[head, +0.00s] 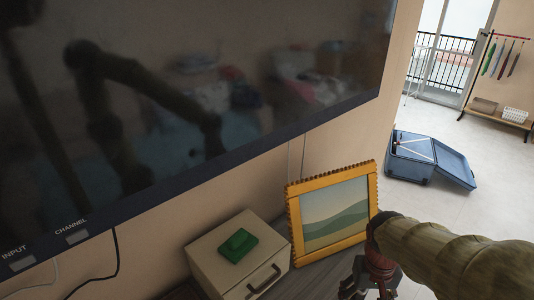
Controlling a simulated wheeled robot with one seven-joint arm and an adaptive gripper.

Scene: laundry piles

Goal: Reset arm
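My arm, in an olive-green sleeve, enters from the lower right in the head view and bends down at its wrist. My gripper (368,288) is reddish brown and points down at the bottom edge, in front of the lower right of a framed picture. Its fingertips are partly cut off by the frame edge, so whether it is open or shut is unclear. No held object is visible. The framed picture (335,212) has a yellow-orange scalloped frame and leans upright beside a small cream drawer box (215,262). I cannot tell whether the gripper touches the frame.
A green block (235,245) lies on the drawer box. A large dark television (230,70) fills the upper left wall, reflecting my arm. A blue bin (410,160) with its lid open stands on the floor. A clothes rack (500,90) stands behind. Pale floor (405,205) is clear between.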

